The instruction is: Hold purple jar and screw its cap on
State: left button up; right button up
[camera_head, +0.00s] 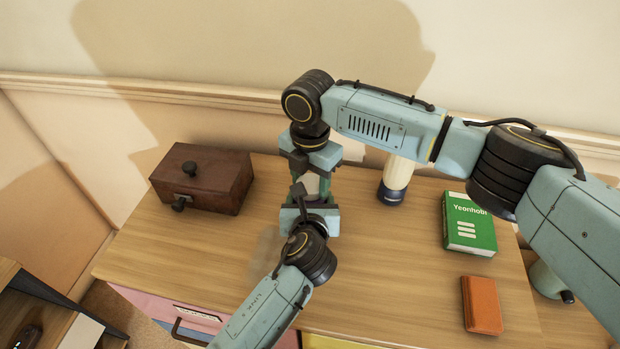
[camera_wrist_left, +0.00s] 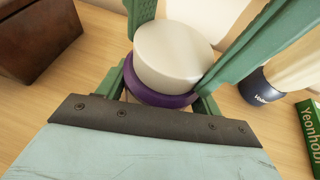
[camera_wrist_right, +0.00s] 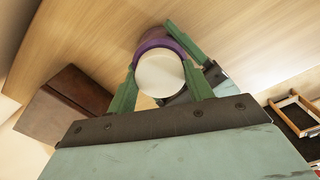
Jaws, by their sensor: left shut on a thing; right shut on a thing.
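The purple jar (camera_wrist_left: 160,94) stands between my two grippers above the desk, with its pale grey-white cap (camera_wrist_left: 176,54) on top. In the right wrist view the cap (camera_wrist_right: 160,74) faces the camera and a purple rim (camera_wrist_right: 158,40) shows behind it. My left gripper (camera_head: 309,198) comes from the near side and is shut on the jar. My right gripper (camera_head: 314,172) comes from the far side above and is shut on the cap. The cap meets the jar; how far it is threaded is hidden. In the head view the grippers mostly hide both.
On the wooden desk (camera_head: 220,255), a dark brown box (camera_head: 205,178) stands left. A white bottle with a dark blue base (camera_head: 396,180) stands behind right. A green book (camera_head: 468,224) and an orange-brown case (camera_head: 481,304) lie right.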

jog(key=m, duration=0.6)
jog(key=shift+w+a+m, duration=0.1)
jog(key=shift+m, duration=0.2)
jog(key=o, duration=1.1)
jog(key=shift+r, duration=2.3)
jog(key=shift+c, duration=0.2)
